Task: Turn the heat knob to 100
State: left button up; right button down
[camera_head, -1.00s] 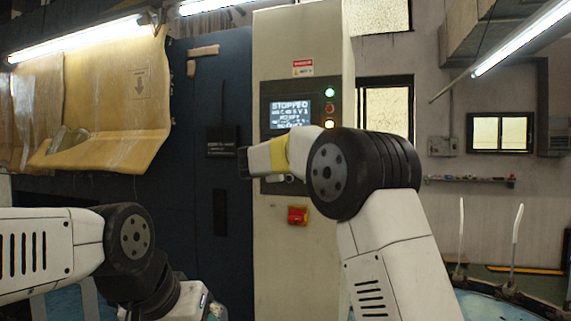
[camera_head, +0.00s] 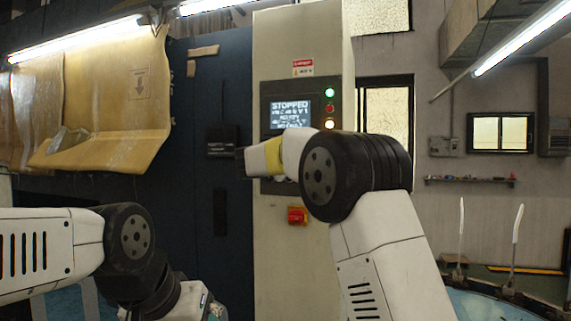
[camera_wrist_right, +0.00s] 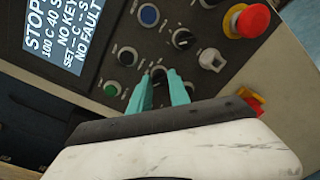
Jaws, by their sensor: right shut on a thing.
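The control panel (camera_wrist_right: 98,60) fills the upper part of the right wrist view, tilted. My right gripper (camera_wrist_right: 160,84) has its two teal fingers on either side of a small dark knob (camera_wrist_right: 158,72) and is shut on it. The knob's label and pointer are too small or covered to read. A second black knob (camera_wrist_right: 183,38) sits up and to the right of it. The screen (camera_wrist_right: 62,38) shows "STOPPED", "NO KEY" and "NO FAULT". In the head view the screen (camera_head: 290,114) shows, but my right arm covers the knobs.
Near the held knob are a green button (camera_wrist_right: 111,90), a black button (camera_wrist_right: 127,57), a blue button (camera_wrist_right: 148,15), a grey switch (camera_wrist_right: 212,58) and a red mushroom button (camera_wrist_right: 250,22). A red-and-yellow switch (camera_head: 297,215) sits lower on the cabinet (camera_head: 290,262).

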dwell(0.4)
jog(key=c, duration=1.3)
grip_release()
jog(key=shift+o, duration=0.2)
jog(key=v, duration=0.7)
jog(key=shift+s, duration=0.4)
jog(key=shift+a, duration=0.2)
